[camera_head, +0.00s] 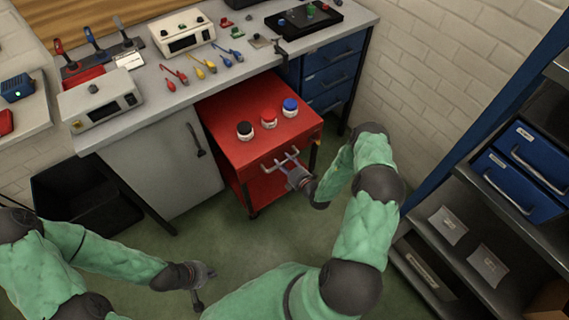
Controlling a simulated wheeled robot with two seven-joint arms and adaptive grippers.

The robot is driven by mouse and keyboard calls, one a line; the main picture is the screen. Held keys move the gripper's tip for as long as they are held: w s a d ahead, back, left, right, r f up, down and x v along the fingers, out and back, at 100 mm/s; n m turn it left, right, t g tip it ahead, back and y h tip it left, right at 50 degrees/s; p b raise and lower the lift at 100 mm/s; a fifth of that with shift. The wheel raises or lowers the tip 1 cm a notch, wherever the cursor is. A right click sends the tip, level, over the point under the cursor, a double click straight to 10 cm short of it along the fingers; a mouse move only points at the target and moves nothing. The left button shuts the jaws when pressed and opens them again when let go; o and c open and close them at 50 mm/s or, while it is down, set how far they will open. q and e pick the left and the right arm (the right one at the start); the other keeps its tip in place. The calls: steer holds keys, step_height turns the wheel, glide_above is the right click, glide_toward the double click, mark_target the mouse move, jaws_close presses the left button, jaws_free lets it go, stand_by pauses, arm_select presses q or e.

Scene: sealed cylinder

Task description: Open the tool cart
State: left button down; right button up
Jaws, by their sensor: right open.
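The red tool cart (226,118) stands under the workbench, its front facing the open floor. Three round-capped items stand on its top: a black one (245,130), a red one (268,118) and a blue one (290,106). My right gripper (284,159) is open at the upper front of the cart, its fingers spread against the red face.
A grey cabinet (165,165) adjoins the cart on the left, with a black bin (85,205) beyond. Blue drawers (332,75) stand behind it to the right. Hand tools and devices lie on the workbench (150,85). A shelf rack (465,215) stands right. Green floor (225,235) is clear in front.

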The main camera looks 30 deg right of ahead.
jaws_close()
steer(key=p+v, duration=0.1)
steer(key=v, duration=0.1)
steer(key=f+v, duration=0.1)
steer(key=v, duration=0.2)
steer(key=shift+s+f+p, duration=0.1)
steer(key=shift+s+p, duration=0.15)
steer(key=shift+p, duration=0.1)
steer(key=shift+c, duration=0.7)
jaws_free()
steer(key=shift+o, duration=0.7)
steer(key=shift+w, duration=0.1)
